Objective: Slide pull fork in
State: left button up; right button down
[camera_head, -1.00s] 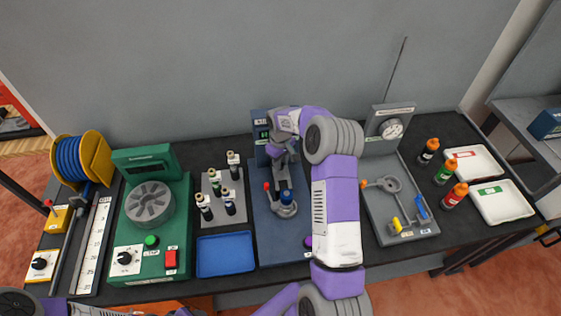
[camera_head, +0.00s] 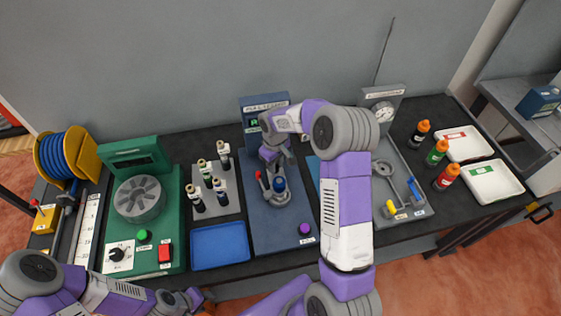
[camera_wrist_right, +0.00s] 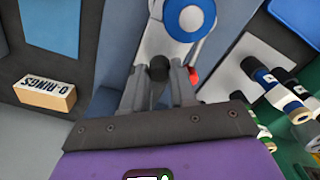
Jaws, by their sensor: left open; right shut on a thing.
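The blue pull test station (camera_head: 262,225) stands in the middle of the bench, with an upright display panel at its back. On it is a grey holder (camera_head: 277,197) with a blue-topped part (camera_head: 279,184) and a red-tipped lever (camera_head: 258,174). My right gripper (camera_head: 268,160) is low over the station behind the holder. In the right wrist view its fingers close on a dark knob (camera_wrist_right: 159,68), seemingly the pull fork's, right beside the white and blue part (camera_wrist_right: 186,20). The fork's tines cannot be made out. My left gripper (camera_head: 193,299) is open at the bottom edge, away from the station.
A rack of small bottles (camera_head: 226,196) and a blue tray (camera_head: 219,247) lie left of the station. A green machine (camera_head: 145,218) is further left. A grey gauge fixture (camera_head: 410,170) stands right, partly behind my right arm. An O-rings box (camera_wrist_right: 46,94) shows in the wrist view.

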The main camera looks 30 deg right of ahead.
jog(key=shift+s, duration=0.15)
jog(key=c, duration=0.9)
grip_release()
jog(key=shift+s+a+r, duration=0.1)
notch_tip(320, 180, up, 8)
jog(key=shift+f, duration=0.25)
